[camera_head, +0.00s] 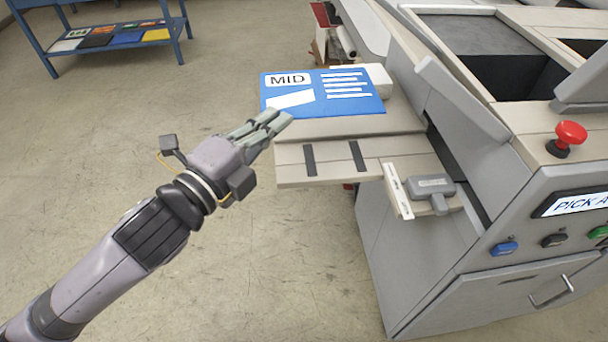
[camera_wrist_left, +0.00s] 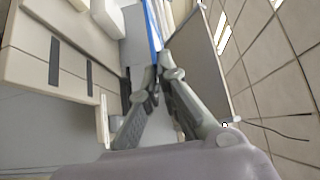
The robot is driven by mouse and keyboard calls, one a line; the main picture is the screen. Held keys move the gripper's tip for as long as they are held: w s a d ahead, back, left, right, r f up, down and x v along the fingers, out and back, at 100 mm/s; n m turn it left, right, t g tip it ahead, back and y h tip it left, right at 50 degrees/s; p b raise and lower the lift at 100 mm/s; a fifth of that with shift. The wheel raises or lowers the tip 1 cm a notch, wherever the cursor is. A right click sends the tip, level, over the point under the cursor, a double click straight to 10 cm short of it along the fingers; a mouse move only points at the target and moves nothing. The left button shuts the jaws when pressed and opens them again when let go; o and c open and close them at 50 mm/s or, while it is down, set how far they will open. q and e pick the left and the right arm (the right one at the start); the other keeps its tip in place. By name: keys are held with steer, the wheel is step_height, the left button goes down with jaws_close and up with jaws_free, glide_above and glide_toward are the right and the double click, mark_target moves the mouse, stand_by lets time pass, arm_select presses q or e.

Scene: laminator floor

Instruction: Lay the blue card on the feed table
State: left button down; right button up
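The blue card (camera_head: 345,105), printed "MID" with white lines and a white shape, is above the back part of the beige feed table (camera_head: 290,170). My left gripper (camera_head: 277,119) is shut on the card's near left corner. In the left wrist view the fingers (camera_wrist_left: 154,76) close together on the card (camera_wrist_left: 152,30), which shows nearly edge-on as a thin blue strip. The feed table (camera_wrist_left: 72,65), with two dark strips, is to the left there. The card hides part of the table; I cannot tell whether they touch. My right gripper is not in view.
The grey laminator (camera_head: 440,260) fills the right side, with a red stop button (camera_head: 570,134) and a grey handled slider (camera_head: 431,186) beside the feed table. A blue rack (camera_head: 110,45) with coloured cards stands at the back left. The floor at left is clear.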

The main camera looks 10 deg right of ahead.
arm_select(q)
step_height(320, 180, down, 19)
steer(key=b, duration=0.1)
steer(key=shift+f+b, duration=0.2)
steer(key=shift+b, duration=0.2)
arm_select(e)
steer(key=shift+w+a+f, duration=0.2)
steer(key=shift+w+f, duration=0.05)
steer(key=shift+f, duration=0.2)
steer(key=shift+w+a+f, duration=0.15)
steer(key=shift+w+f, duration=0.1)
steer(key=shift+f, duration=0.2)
arm_select(q)
steer(key=shift+f, duration=0.15)
steer(key=c, duration=1.8)
jaws_free()
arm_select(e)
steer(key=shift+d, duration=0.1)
arm_select(q)
steer(key=shift+a+r, duration=0.15)
steer(key=shift+r, duration=0.05)
